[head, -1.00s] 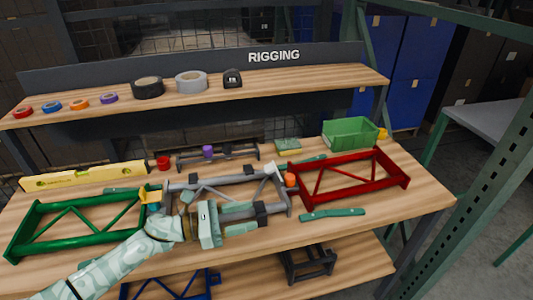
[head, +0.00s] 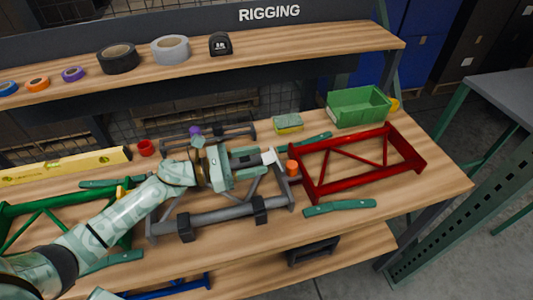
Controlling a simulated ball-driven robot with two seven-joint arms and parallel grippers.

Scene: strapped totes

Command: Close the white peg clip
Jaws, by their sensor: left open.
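The white peg clip (head: 270,157) stands at the far right corner of the grey frame (head: 217,213), near the red frame's end. Whether the fingertips touch the clip is not clear. My right gripper is not in view.
The red frame (head: 312,185), with an orange part (head: 292,168) at its left end, lies to the right. A green frame (head: 50,205) lies left. A teal-handled tool (head: 340,208) lies in front. A green bin (head: 358,107) and sponge (head: 288,123) stand behind.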

